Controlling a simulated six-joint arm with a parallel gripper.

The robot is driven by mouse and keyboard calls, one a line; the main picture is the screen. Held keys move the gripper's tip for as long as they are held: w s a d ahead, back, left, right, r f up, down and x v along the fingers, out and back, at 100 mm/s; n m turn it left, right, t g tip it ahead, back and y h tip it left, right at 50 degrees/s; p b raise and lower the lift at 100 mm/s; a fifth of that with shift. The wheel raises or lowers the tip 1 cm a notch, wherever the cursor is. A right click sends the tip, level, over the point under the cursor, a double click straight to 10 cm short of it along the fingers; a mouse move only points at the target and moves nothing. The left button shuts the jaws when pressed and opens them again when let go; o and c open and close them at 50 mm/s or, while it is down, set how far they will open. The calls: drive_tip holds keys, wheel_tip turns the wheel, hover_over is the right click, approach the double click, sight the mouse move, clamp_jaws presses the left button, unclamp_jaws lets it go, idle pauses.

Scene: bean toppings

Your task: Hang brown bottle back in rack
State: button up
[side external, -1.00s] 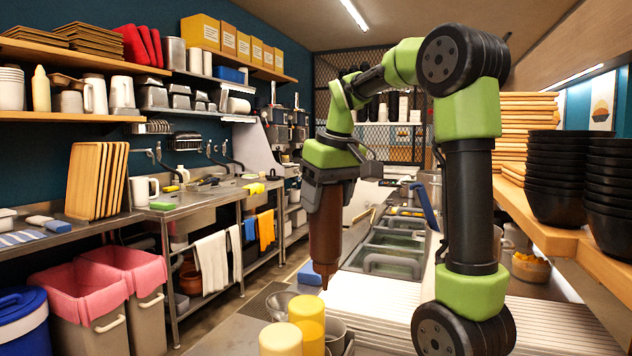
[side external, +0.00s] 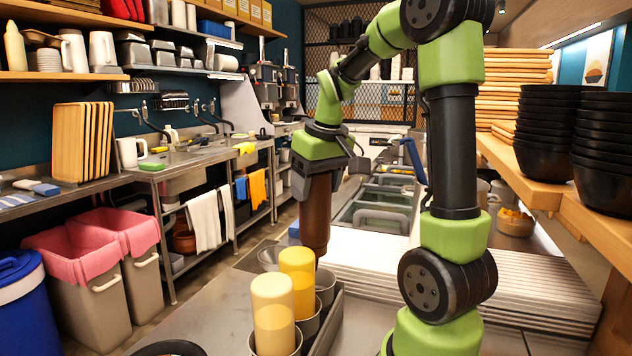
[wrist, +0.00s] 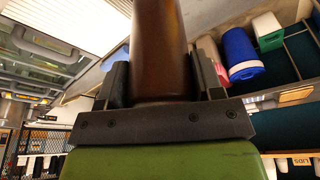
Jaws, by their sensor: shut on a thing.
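My gripper (side external: 322,170) points down and is shut on the brown bottle (side external: 317,220), which hangs upright below it. In the wrist view, the brown bottle (wrist: 160,50) sits between the two dark fingers of my gripper (wrist: 160,82). The rack (side external: 333,318) is a grey metal holder with round cups at the front of the counter. Two yellow bottles, a nearer one (side external: 272,305) and a farther one (side external: 297,272), stand in its cups. The brown bottle's lower end is over or just behind the rack's far end; I cannot tell if it touches a cup.
A stack of white ridged boards (side external: 390,278) lies to the right. Sunken pans (side external: 370,215) are behind. The counter (side external: 200,318) left of the rack is mostly clear.

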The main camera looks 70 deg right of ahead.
sight(317, 243)
drive_tip(key=shift+s+f, duration=0.1)
drive_tip(key=shift+f, duration=0.2)
drive_tip(key=shift+f, duration=1.85)
drive_tip(key=shift+f, duration=2.1)
drive_tip(key=shift+f, duration=0.1)
drive_tip(key=shift+f, duration=1.25)
drive_tip(key=o, duration=0.9)
drive_tip(key=shift+c, duration=0.2)
